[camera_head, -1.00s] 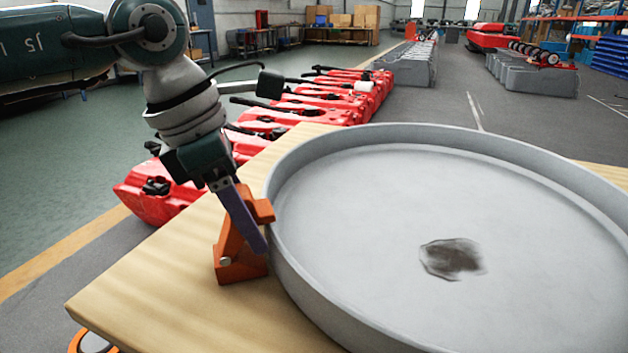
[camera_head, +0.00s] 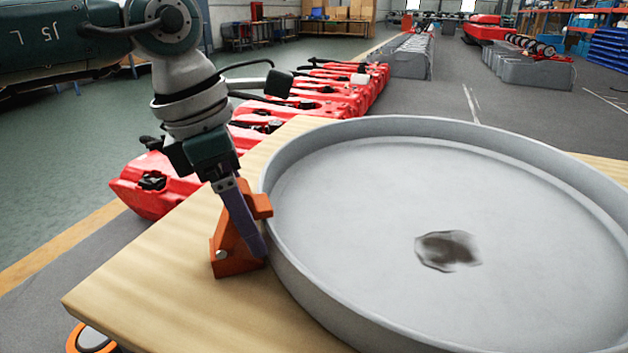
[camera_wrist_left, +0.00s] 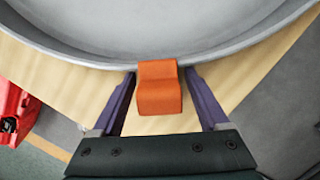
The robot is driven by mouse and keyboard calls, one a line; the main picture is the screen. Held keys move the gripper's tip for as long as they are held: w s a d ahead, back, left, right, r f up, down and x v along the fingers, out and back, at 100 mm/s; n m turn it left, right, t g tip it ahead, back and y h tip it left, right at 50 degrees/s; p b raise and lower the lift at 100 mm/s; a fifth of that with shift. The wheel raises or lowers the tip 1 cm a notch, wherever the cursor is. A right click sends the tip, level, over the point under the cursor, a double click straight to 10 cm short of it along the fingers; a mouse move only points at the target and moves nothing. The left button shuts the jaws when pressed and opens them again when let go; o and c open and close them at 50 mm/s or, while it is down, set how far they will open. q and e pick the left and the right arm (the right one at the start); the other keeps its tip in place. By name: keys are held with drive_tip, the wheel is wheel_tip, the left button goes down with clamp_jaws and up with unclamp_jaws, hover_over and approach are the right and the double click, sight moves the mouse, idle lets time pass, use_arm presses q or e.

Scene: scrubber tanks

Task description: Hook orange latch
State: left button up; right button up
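The orange latch (camera_head: 231,246) stands on the wooden table top, close against the outer wall of the large round grey tray (camera_head: 300,289). In the left wrist view the latch (camera_wrist_left: 159,87) sits between two purple fingers, with a gap on each side. My left gripper (camera_head: 250,245) reaches down over the latch, its fingers beside it near the tray wall. The left gripper also shows in the left wrist view (camera_wrist_left: 163,85), open around the latch. In the head view one finger covers part of the latch. My right gripper is not in view.
The wooden table top (camera_head: 155,277) is bare in front of the latch. A dark patch (camera_head: 447,250) lies on the tray floor. Red tanks (camera_head: 160,183) stand in a row on the floor behind the table.

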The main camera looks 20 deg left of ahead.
sight(225, 213)
use_arm(q)
drive_tip(key=p+v, duration=0.1)
drive_tip(key=v, duration=0.9)
drive_tip(key=shift+p, duration=0.35)
